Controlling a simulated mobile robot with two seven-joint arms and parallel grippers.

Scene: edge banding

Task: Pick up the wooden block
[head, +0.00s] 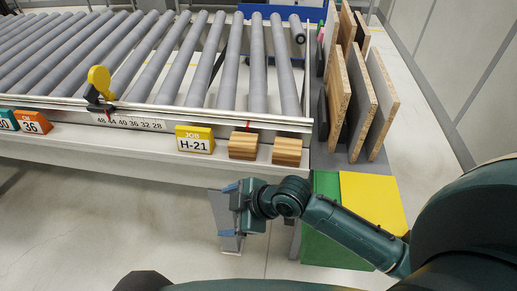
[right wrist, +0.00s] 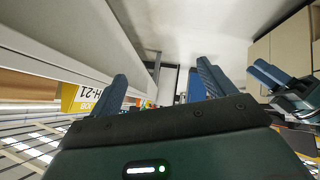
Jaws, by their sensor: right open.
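Two striped wooden blocks sit side by side on the ledge at the front of the roller conveyor in the head view, a left block (head: 243,146) and a right block (head: 287,152). I cannot tell which one the task means. A brown wooden piece (right wrist: 28,86), probably one of them, shows at the left of the right wrist view. My right gripper (head: 228,211) is open and empty, below and in front of the ledge, apart from both blocks; its fingers also show in the right wrist view (right wrist: 163,84). My left gripper (right wrist: 266,74) shows only in the right wrist view, its opening unclear.
A yellow H-21 sign (head: 195,139) stands left of the blocks. The conveyor rail (head: 210,117) runs behind them. Upright boards (head: 380,105) stand at the right. A green and yellow box (head: 372,195) is below, near my right arm. The ledge (head: 120,138) is partly bare.

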